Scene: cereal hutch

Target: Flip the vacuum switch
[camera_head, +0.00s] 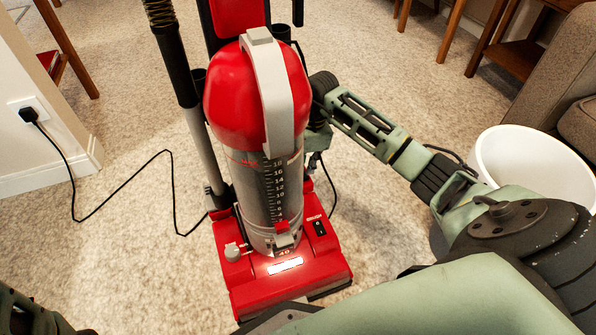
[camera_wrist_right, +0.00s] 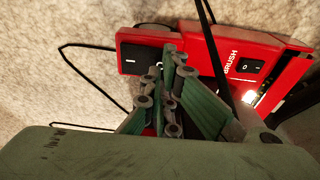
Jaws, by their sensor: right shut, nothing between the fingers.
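The red upright vacuum (camera_head: 232,110) stands on the carpet, with a grey handle and a clear canister. In the right wrist view a large black rocker switch (camera_wrist_right: 133,57), marked with a line and a circle, sits on the red housing. I do not see this switch in the head view. My right gripper (camera_wrist_right: 171,55) is shut and empty, its fingertips over the circle end of the switch; I cannot tell if they touch it. In the head view the right gripper (camera_head: 317,140) is beside the canister, partly hidden. I cannot make out my left gripper.
A smaller black BRUSH switch (camera_head: 319,228) is on the vacuum's base; it also shows in the right wrist view (camera_wrist_right: 254,67). The headlight (camera_head: 285,265) glows. A black cord (camera_head: 128,185) runs to the wall outlet. A white bin (camera_head: 500,165) stands right. Open carpet lies left.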

